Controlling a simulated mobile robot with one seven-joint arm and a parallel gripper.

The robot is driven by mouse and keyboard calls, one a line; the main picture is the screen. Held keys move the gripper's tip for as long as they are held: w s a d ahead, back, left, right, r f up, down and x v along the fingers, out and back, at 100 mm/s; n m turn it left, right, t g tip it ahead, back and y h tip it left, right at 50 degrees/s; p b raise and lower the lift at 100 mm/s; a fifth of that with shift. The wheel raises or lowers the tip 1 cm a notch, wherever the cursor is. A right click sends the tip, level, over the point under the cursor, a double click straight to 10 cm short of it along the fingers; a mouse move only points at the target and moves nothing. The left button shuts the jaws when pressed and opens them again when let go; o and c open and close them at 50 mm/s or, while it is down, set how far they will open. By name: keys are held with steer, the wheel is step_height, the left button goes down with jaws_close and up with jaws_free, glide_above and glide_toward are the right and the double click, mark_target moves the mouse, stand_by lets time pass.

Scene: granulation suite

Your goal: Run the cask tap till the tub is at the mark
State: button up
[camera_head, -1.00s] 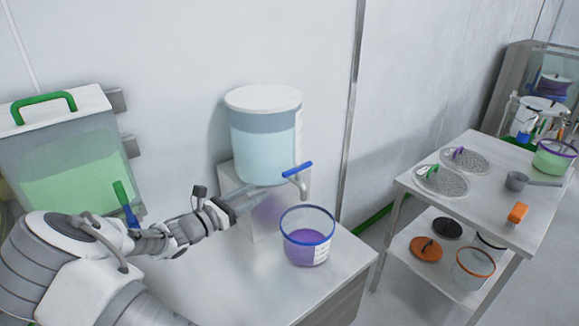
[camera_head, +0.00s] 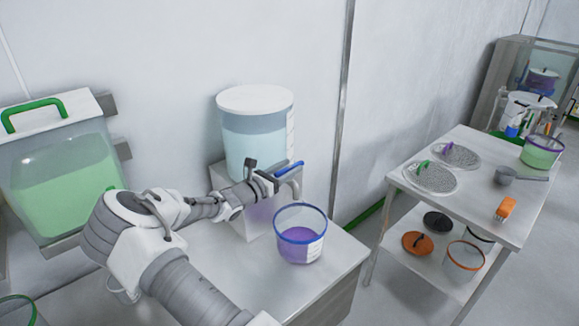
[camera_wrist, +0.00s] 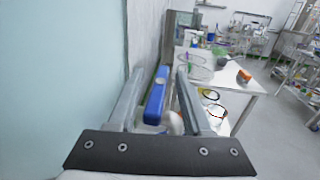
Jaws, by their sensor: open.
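The cask (camera_head: 257,135), a white-lidded clear vessel of pale blue liquid, stands on a stand against the wall. Its tap has a blue lever (camera_head: 289,168) over a grey spout. The tub (camera_head: 300,235), clear with a blue rim, stands on the bench below the spout with purple contents in its lower part; its mark cannot be made out. My gripper (camera_head: 277,176) is open at the tap. In the wrist view the blue lever (camera_wrist: 156,98) lies between the two open fingers (camera_wrist: 158,95), nearer the left one, with no clear grip on it.
A hopper of green material (camera_head: 65,180) hangs on the wall at left. At right, beyond a floor gap, a trolley (camera_head: 470,205) carries strainers, a scoop (camera_head: 505,175) and an orange-handled item (camera_head: 505,208). Bare bench lies left of the tub.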

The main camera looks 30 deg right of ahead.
steer(key=shift+d, duration=0.25)
jaws_close()
